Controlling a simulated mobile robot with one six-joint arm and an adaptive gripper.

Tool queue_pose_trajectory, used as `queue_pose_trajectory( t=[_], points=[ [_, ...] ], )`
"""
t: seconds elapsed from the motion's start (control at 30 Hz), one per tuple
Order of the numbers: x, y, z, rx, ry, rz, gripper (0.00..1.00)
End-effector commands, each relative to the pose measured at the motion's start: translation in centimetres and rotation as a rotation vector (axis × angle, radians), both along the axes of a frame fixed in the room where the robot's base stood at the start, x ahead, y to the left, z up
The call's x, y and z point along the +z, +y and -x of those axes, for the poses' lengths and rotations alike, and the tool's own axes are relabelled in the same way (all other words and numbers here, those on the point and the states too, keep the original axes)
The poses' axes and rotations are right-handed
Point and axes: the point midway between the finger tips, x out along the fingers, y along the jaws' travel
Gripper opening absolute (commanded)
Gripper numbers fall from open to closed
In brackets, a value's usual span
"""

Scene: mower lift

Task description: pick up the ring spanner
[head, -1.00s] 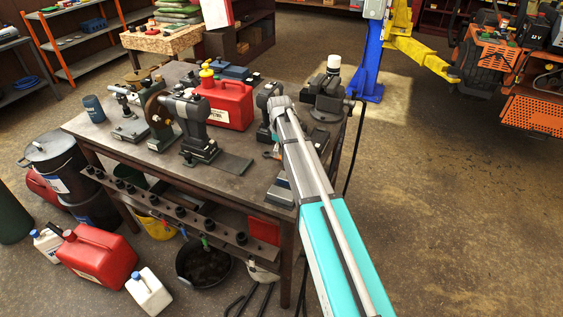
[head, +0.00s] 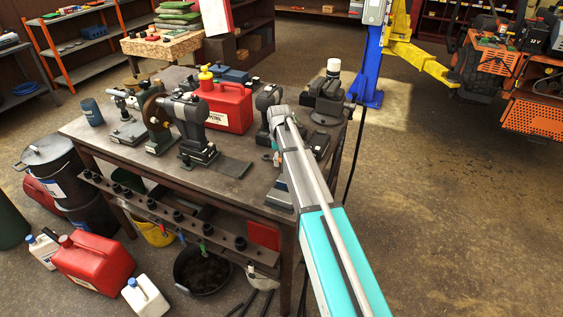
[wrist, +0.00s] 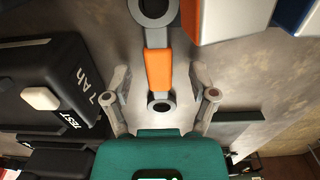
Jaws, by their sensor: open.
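The height of the fingers above the surface is hard to tell. In the head view my wrist and arm hide most of the spot, and the spanner is not clearly seen.
In the wrist view a black battery-like block (wrist: 45,85) stands close on the left, and a white-and-orange box (wrist: 230,20) at upper right. In the head view the workbench (head: 238,185) carries a red petrol can (head: 226,105) and several bench machines around my arm.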

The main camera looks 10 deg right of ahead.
Motion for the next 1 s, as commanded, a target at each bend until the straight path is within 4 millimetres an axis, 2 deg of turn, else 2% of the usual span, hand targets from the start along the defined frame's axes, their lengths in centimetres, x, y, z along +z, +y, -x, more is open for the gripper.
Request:
queue_pose_trajectory(
  t=[0.07, 0.4, 0.47, 1.0],
  points=[
    [0.00, 0.02, 0.00, 0.000, 0.000, 0.000, 0.72],
    [0.00, 0.04, 0.01, 0.001, 0.000, 0.000, 0.09],
    [0.00, 0.05, 0.00, 0.001, 0.000, 0.000, 0.00],
    [0.47, 0.08, 0.02, 0.001, 0.000, 0.000, 0.00]
  ],
)
